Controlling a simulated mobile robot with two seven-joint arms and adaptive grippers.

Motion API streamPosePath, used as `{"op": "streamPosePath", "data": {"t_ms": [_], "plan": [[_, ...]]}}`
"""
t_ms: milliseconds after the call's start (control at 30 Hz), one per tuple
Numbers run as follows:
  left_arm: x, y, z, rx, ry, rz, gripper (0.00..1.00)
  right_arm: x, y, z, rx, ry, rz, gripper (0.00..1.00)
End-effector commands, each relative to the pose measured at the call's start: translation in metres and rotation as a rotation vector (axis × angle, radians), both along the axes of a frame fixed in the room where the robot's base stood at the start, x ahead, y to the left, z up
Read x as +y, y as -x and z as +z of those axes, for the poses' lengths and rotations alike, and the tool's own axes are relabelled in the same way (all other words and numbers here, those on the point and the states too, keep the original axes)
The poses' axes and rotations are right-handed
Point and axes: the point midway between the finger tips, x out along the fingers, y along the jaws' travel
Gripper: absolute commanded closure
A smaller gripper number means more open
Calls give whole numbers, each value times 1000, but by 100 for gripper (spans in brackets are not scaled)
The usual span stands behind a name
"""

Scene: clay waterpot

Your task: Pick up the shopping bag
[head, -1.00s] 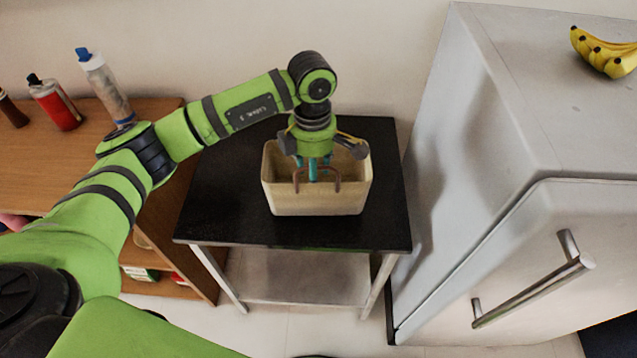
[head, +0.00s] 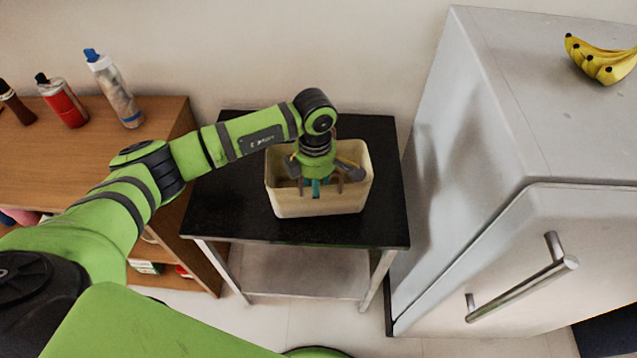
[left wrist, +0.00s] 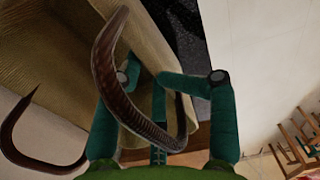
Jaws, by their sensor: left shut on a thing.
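The shopping bag (head: 318,204) is a beige, open-topped bag standing on the black tabletop (head: 225,205). It has brown looped handles, seen close up in the left wrist view, with one handle (left wrist: 106,65) crossing in front of my fingers. The bag's woven side (left wrist: 50,50) fills the left of that view. My left gripper (head: 316,186) points down into the bag's opening and hides part of its inside. In the wrist view its teal fingers (left wrist: 165,95) are shut at the handle and the bag's wall; the exact contact is partly hidden. My right gripper is in neither view.
A grey fridge (head: 455,150) stands close to the right of the table, with bananas (head: 602,62) on top. A wooden cabinet (head: 150,110) at the left carries several bottles, including a red can (head: 66,105). The wall is right behind the table.

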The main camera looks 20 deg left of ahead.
Motion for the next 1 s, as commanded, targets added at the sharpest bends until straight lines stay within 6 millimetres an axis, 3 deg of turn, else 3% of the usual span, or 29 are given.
{"op": "streamPosePath", "data": {"t_ms": [467, 733, 1000], "plan": [[1, 5, -2, 18, -6, -3, 100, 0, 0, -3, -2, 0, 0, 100], [1, 3, 32, 9, -3, -5, 100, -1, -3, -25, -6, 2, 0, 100], [-49, -32, 70, 4, -3, -5, 100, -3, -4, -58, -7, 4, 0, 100]]}}
